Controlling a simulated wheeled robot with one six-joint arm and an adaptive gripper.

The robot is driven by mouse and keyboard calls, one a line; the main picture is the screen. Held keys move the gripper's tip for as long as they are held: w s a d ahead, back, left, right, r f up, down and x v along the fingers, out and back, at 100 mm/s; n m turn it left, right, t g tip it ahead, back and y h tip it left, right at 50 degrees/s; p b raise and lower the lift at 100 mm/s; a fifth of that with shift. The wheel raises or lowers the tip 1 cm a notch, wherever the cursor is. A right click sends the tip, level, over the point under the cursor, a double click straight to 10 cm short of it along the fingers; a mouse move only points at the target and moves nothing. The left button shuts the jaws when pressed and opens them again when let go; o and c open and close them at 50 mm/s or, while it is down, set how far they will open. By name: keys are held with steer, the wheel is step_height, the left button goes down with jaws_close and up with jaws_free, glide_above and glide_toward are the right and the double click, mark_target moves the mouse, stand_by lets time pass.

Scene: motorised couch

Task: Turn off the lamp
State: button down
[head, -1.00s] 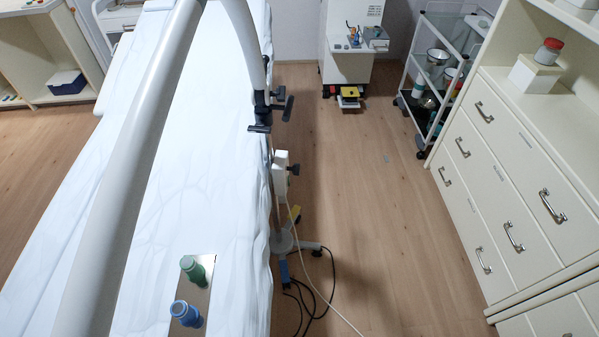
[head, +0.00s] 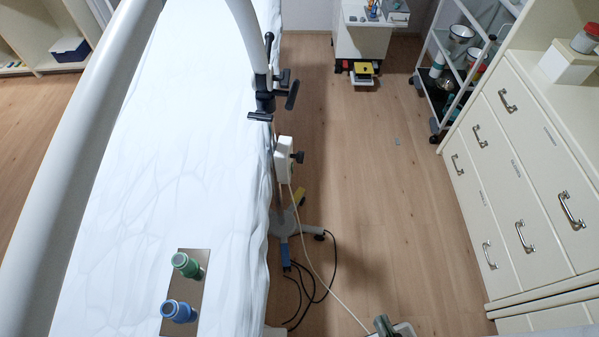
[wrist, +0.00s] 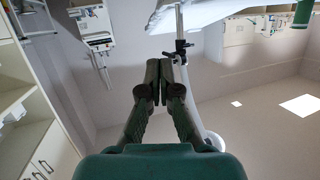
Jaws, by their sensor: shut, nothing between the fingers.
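The lamp's thick white curved arm (head: 75,135) arches over the couch close to the head camera and comes down to a black clamp (head: 265,97) beside the couch edge. Below the clamp, a white box with a black knob (head: 284,160) sits on the stand, above a floor base with feet (head: 290,222). The lamp head is not clearly visible. In the wrist view my gripper (wrist: 160,82) is shut and empty. The black clamp (wrist: 180,48) and white pole show beyond its fingertips, apart from them as far as I can tell.
Cream drawers (head: 510,190) stand right, a trolley (head: 462,65) behind. A cable (head: 325,280) lies by the stand. The floor (head: 385,210) between is mostly clear.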

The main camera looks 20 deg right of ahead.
steer(key=w+f+m+t, duration=0.2)
steer(key=w+f+m, duration=0.6)
steer(key=w+f, duration=0.8)
steer(key=w+d+f+m, duration=0.1)
steer(key=w+f+m, duration=0.1)
steer(key=w, duration=0.6)
steer(key=w+d+f+m+y, duration=0.1)
steer(key=w+d+f+m, duration=0.1)
steer(key=w, duration=0.7)
steer(key=w+d+f+m, duration=0.1)
steer(key=w+m, duration=0.3)
steer(key=w, duration=0.5)
steer(key=shift+d+f+t+y, duration=0.15)
steer(key=shift+f+t+y, duration=0.15)
steer(key=shift+f+t, duration=0.15)
